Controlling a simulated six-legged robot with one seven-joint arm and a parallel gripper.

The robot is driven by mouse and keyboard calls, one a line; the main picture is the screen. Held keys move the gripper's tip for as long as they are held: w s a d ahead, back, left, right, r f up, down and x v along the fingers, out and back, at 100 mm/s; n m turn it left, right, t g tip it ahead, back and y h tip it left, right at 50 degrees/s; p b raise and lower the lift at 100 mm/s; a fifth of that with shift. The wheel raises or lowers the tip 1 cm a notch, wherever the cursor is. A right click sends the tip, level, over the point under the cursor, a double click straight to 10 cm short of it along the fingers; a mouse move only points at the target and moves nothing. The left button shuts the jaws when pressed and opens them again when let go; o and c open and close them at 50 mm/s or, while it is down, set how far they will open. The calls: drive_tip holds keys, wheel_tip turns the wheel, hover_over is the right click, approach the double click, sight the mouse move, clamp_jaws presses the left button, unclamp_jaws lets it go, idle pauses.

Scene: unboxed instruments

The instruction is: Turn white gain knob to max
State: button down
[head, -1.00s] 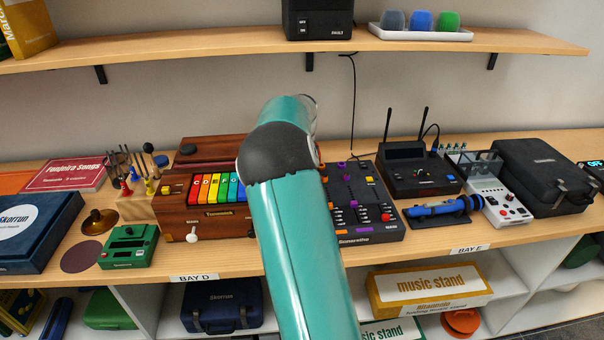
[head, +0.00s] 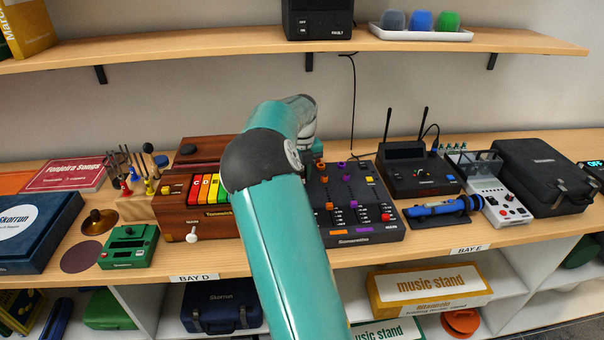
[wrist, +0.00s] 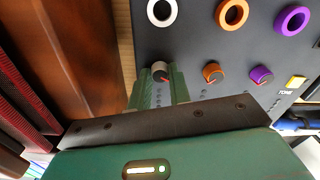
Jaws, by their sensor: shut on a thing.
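The dark mixer panel (head: 375,222) lies on the bench; it also shows in the wrist view (wrist: 190,40). In the wrist view, a small white knob (wrist: 160,69) with a red mark sits in the left column, below a white ring (wrist: 162,12). The green fingers of my gripper (wrist: 159,80) stand on either side of this knob and are shut on it. The knob's lower part is hidden between the fingers. I cannot read a gain label or the knob's setting. In the head view my arm hides the panel's left side and the white knob.
An orange knob (wrist: 212,72) and a purple knob (wrist: 262,75) are close to the right of my fingers. A wooden instrument with coloured keys (head: 170,213) stands left of the mixer. A black device with antennas (head: 420,178) stands to its right.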

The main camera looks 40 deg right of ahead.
drive_tip(key=shift+m, duration=1.1)
drive_tip(key=c, duration=1.3)
unclamp_jaws()
wheel_tip(320, 180, up, 14)
drive_tip(key=shift+f, duration=0.15)
